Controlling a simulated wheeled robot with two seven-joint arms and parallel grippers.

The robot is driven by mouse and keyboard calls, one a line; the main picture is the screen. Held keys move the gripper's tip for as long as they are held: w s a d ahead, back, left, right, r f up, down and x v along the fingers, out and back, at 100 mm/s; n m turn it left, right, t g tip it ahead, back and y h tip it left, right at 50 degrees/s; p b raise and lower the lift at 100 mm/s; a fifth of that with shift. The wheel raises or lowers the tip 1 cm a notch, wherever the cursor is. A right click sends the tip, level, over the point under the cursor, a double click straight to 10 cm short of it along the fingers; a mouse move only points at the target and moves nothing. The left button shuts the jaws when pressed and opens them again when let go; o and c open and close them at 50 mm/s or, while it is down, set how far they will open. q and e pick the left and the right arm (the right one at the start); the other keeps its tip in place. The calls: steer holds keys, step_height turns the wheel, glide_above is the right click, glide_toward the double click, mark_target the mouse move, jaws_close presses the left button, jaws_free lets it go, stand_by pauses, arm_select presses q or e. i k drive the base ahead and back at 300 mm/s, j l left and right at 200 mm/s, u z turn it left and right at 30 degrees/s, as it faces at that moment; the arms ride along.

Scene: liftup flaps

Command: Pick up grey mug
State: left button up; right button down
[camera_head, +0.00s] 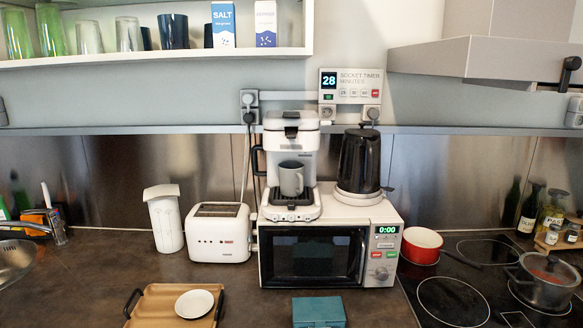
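The grey mug (291,178) stands upright in the bay of the white coffee machine (291,131), on its dark drip tray under the spout. The mug's handle seems to point right, but it is too small to be sure. The coffee machine stands on top of the microwave (384,273). Neither of my grippers can be made out in the head view, and nothing is touching the mug.
A black kettle (360,160) stands close to the right of the coffee machine. A white toaster (219,236) is left of the microwave. A tray (150,312) with a white plate (194,304) and a teal box (318,311) lie in front. A shelf (150,60) hangs above left.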

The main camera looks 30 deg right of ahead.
mark_target(290, 172)
steer(key=i+j+z, duration=0.15)
steer(key=j+z, duration=0.15)
steer(key=z, duration=0.15)
steer(key=i+j+z, duration=0.15)
steer(key=j+z, duration=0.3)
steer(key=l, duration=0.1)
